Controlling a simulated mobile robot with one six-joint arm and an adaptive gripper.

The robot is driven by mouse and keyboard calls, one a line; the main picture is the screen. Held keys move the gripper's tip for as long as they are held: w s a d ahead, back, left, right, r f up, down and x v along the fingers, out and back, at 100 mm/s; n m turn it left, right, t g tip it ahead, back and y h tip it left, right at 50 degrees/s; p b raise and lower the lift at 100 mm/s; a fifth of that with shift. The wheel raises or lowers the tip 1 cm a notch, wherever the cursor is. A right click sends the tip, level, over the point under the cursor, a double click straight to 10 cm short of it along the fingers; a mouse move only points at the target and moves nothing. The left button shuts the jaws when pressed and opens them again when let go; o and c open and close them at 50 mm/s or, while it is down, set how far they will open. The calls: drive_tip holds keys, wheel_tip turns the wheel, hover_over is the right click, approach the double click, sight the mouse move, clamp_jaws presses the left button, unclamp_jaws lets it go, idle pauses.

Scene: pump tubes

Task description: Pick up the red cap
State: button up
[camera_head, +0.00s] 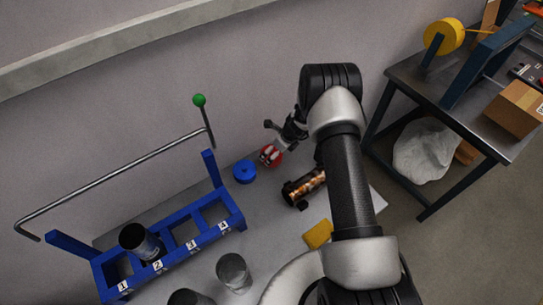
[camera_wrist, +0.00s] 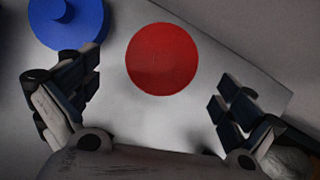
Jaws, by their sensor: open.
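The red cap (camera_wrist: 162,59) is a round red disc on the grey table, seen in the wrist view between and beyond my open fingers. In the head view the red cap (camera_head: 271,156) shows at the far edge of the table, partly covered by my gripper (camera_head: 268,156). In the wrist view my gripper (camera_wrist: 158,95) has its two fingers wide apart, one on each side of the picture, with nothing held between them. I cannot tell how high the fingers are above the cap.
A blue cap (camera_head: 245,172) lies left of the red cap and also shows in the wrist view (camera_wrist: 66,20). A copper-coloured cylinder (camera_head: 304,187) and a yellow block (camera_head: 318,234) lie nearby. A blue numbered rack (camera_head: 170,283) stands left, holding a dark tube (camera_head: 141,242). The wall is close behind.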

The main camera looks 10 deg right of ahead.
sight(272, 153)
drive_tip(key=x, duration=0.1)
drive_tip(key=b+x, duration=0.1)
drive_tip(key=x, duration=0.3)
drive_tip(key=shift+w+f, duration=0.1)
drive_tip(key=shift+w, duration=0.25)
drive_tip(key=shift+c, duration=0.4)
drive_tip(key=c, duration=0.8)
drive_tip(key=shift+r, duration=0.2)
drive_tip(key=shift+c, duration=0.2)
